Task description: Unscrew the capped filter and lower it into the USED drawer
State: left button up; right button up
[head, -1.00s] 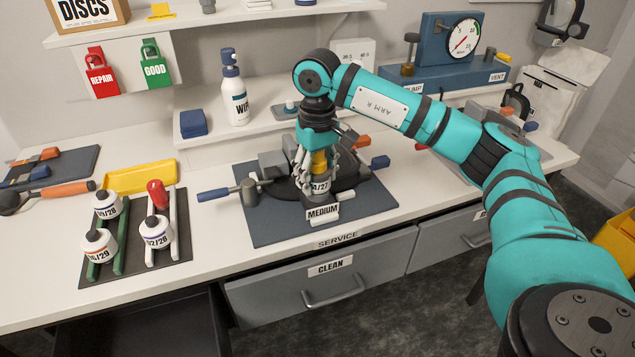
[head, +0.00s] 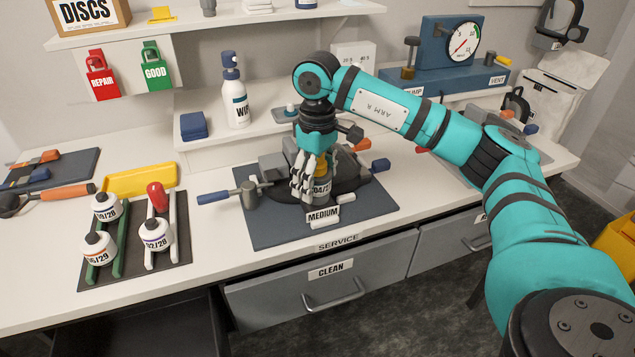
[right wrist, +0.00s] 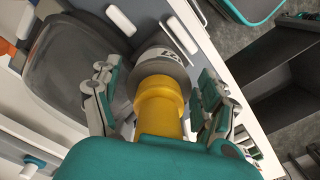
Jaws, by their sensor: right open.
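The filter (head: 321,190), with a white dated label, stands upright in the MEDIUM station (head: 322,215) on a dark mat. Its yellow cap (right wrist: 160,105) points up toward my right wrist camera. My right gripper (head: 313,180) comes down over the filter from above. In the right wrist view its fingers (right wrist: 158,92) stand open on both sides of the cap, with a gap visible on each side. An open dark drawer or recess (head: 150,325) is at the lower left; no USED label shows. My left gripper is not in view.
A blue-handled tool (head: 228,194) lies beside the station. The CLEAN drawer (head: 375,270) is shut below the bench.

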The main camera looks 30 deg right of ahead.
jog(key=m, duration=0.4)
jog(key=shift+r+p, duration=0.1)
jog(key=shift+p, duration=0.2)
jog(key=m, duration=0.3)
jog(key=shift+m, duration=0.3)
jog(key=m+p, duration=0.1)
jog(key=m, duration=0.6)
jog(key=m+p, duration=0.1)
jog(key=m, duration=0.5)
jog(key=shift+m, duration=0.4)
jog(key=m, duration=0.6)
jog(key=shift+p, duration=0.3)
